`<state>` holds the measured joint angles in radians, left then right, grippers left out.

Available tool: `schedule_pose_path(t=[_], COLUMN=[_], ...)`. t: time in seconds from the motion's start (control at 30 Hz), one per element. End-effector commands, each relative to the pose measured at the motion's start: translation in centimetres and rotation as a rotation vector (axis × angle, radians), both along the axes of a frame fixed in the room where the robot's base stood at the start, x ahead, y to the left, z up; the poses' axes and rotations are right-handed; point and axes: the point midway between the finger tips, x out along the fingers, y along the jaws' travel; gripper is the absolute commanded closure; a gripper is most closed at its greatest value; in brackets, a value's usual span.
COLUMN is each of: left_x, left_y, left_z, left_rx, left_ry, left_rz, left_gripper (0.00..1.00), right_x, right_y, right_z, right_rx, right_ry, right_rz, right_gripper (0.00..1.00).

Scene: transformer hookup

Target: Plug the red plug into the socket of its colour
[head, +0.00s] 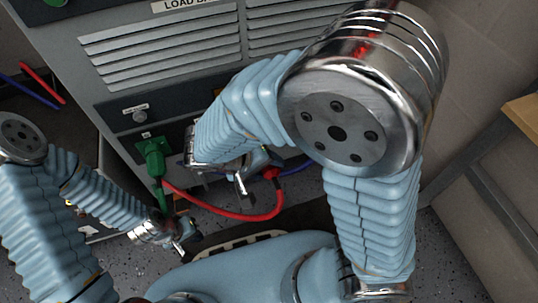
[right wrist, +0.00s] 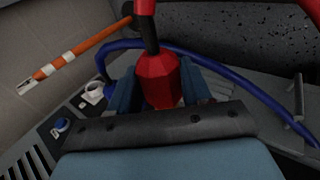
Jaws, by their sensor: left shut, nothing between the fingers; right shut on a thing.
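The red plug (head: 270,173) shows in the head view below the cabinet front, with its red cable (head: 262,216) looping down and left. In the right wrist view the red plug (right wrist: 158,82) sits between the two blue fingers of my right gripper (right wrist: 160,92), its cable end pointing up in the picture. My right gripper (head: 258,174) is shut on it. My left gripper (head: 184,243) is shut and empty, low at the left. A green plug (head: 152,152) is at a green socket plate on the cabinet. I cannot make out a red socket; my right forearm covers part of the socket panel.
The grey cabinet (head: 100,72) with slotted vents stands ahead. A blue cable (right wrist: 215,62) runs behind the red plug. An orange and white striped pole (right wrist: 75,57) and a blue button (right wrist: 60,126) show in the right wrist view. A bench (head: 505,205) stands at the right.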

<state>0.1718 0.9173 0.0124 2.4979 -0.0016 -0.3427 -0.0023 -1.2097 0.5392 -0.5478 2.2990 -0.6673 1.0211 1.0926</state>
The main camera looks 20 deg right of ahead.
Motion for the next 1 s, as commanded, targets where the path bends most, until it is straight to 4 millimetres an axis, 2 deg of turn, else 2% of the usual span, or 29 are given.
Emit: schedule_pose_path(t=[0.47, 0.97, 1.0], left_x=[0.0, 0.0, 0.0], left_y=[0.0, 0.0, 0.0], left_z=[0.1, 0.2, 0.2], left_rx=[0.000, 0.000, 0.000], left_ry=[-0.001, -0.001, -0.001], left_rz=[0.001, 0.001, 0.001], left_gripper=[1.00, 1.00, 1.00], right_x=[0.0, 4.5, 4.8], right_y=[0.1, 0.2, 0.2], right_z=[0.0, 0.0, 0.0], right_rx=[0.017, 0.015, 0.015], right_ry=[0.002, 0.001, 0.000], right_rz=[-0.009, -0.009, -0.010], right_gripper=[0.91, 0.91, 0.99])
